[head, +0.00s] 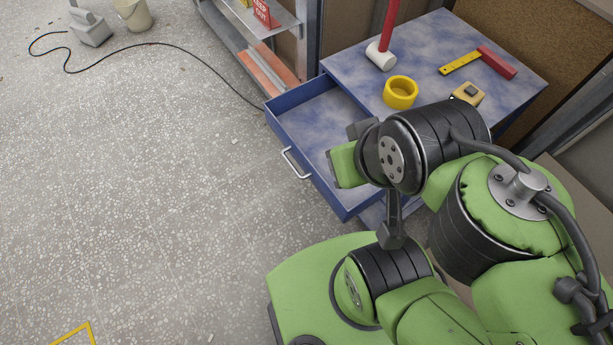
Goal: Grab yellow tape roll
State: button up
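The yellow tape roll (400,93) lies flat on the blue, worn top of a workbench (345,68), near its front edge, with its hole facing up. Nothing is holding it. My arm's green and black wrist is in front of the bench, over the open drawer and nearer to the camera than the roll. At my gripper (392,222) only dark grey parts show below the wrist. I cannot make out its fingertips or whether they are open or shut.
A red-handled mallet (381,55) stands behind the roll. A tape measure (468,93) lies right of it, and a yellow and red square (480,62) farther back. An open blue drawer (300,115) juts out in front. A shelf (265,30) stands left; open floor lies farther left.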

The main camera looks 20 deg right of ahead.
aim_at(400, 92)
jog(key=l+u, duration=0.25)
jog(key=k+l+u, duration=0.3)
jog(key=l+u, duration=0.25)
jog(key=l, duration=0.2)
jog(key=k+l+u, duration=0.3)
jog(key=i, duration=0.1)
